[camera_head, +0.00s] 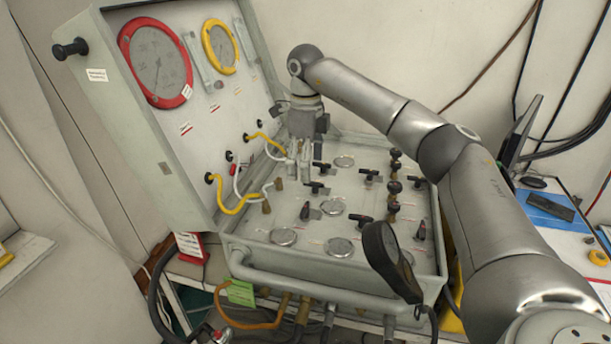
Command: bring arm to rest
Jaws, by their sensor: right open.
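My right arm comes in from the lower right and arches over the diver air panel (268,258). My right gripper (300,172) points down at the panel's back left part, close to the yellow and white hoses (241,192). Its fingers are apart, and I see nothing held between them. Whether the fingertips touch the panel or a fitting there I cannot tell. My left gripper is not in view.
The upright lid holds a red-rimmed gauge (156,65) and a yellow-rimmed gauge (221,47). Black valve handles (305,211) stand up from the panel. A black handset (390,262) stands at the front right. A side table with a monitor (520,132) is at the right.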

